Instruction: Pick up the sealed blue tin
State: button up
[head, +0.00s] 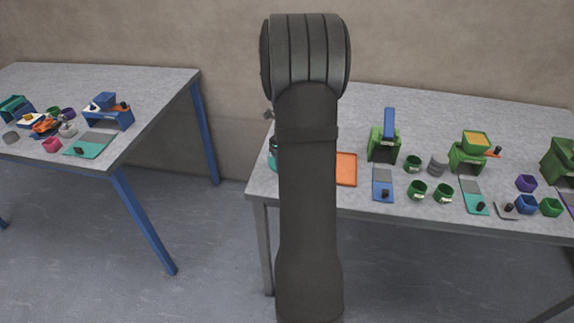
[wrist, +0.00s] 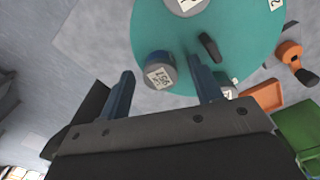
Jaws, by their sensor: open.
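In the wrist view my gripper (wrist: 161,68) is open, with one blue finger on each side of a small round tin (wrist: 155,68). This tin has a blue-grey side and a grey top with a white printed label. It stands on a round teal tray (wrist: 240,30), near its edge. The fingers appear apart from it; I cannot tell their height against it. A second labelled tin (wrist: 186,4) is cut off at the top edge. A third labelled one (wrist: 231,92) is partly hidden behind the right finger. In the head view my arm hides the gripper and the tins.
An orange tray (head: 346,169) is beside my arm, with green machines (head: 384,143) and several cups further right. A second table (head: 150,85) with similar items stands at the left, across a gap.

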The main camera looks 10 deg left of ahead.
jog(key=shift+f, duration=0.2)
jog(key=c, duration=1.1)
jog(key=shift+r, duration=0.2)
